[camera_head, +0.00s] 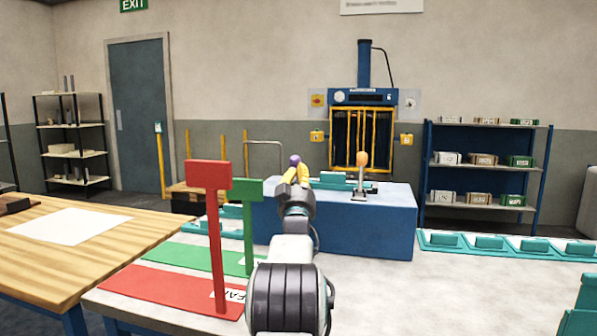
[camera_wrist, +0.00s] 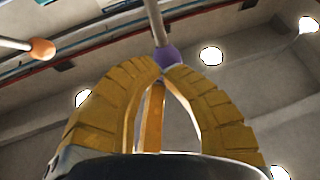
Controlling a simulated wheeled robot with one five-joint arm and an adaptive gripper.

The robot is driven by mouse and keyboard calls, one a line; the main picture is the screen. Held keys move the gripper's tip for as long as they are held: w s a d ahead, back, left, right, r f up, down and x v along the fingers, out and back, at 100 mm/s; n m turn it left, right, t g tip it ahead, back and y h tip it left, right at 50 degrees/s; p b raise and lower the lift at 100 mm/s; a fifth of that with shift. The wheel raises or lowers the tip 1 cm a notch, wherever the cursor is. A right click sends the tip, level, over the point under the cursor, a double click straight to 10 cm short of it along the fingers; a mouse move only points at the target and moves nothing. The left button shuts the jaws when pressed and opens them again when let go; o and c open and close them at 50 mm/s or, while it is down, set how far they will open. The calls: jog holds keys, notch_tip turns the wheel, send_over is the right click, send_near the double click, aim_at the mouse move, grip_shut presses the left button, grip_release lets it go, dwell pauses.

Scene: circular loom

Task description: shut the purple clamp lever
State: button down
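The purple clamp lever shows as a round purple knob (camera_head: 295,160) just beyond my fingertips in the head view, above the blue bench block. In the wrist view the purple knob (camera_wrist: 169,56) sits right at the fingertips, with its grey rod running up out of the picture. My gripper (camera_head: 297,176) has yellow fingers. In the wrist view the fingertips (camera_wrist: 160,69) meet or nearly meet just in front of the knob. The knob looks beyond the tips, not enclosed by them; I cannot tell whether they touch it. The lever's base is hidden behind my arm.
An orange-knobbed lever (camera_head: 362,160) stands upright to the right on the blue block (camera_head: 375,215); its knob also shows in the wrist view (camera_wrist: 43,49). Red (camera_head: 208,176) and green (camera_head: 245,190) sign posts stand left of my arm. Teal trays (camera_head: 490,245) line the right.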

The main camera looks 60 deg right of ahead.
jog(key=shift+d+r, duration=0.2)
dwell(0.5)
jog(key=shift+w+d+r+g, duration=0.1)
jog(key=shift+r+g, duration=0.1)
jog(key=shift+g, duration=0.1)
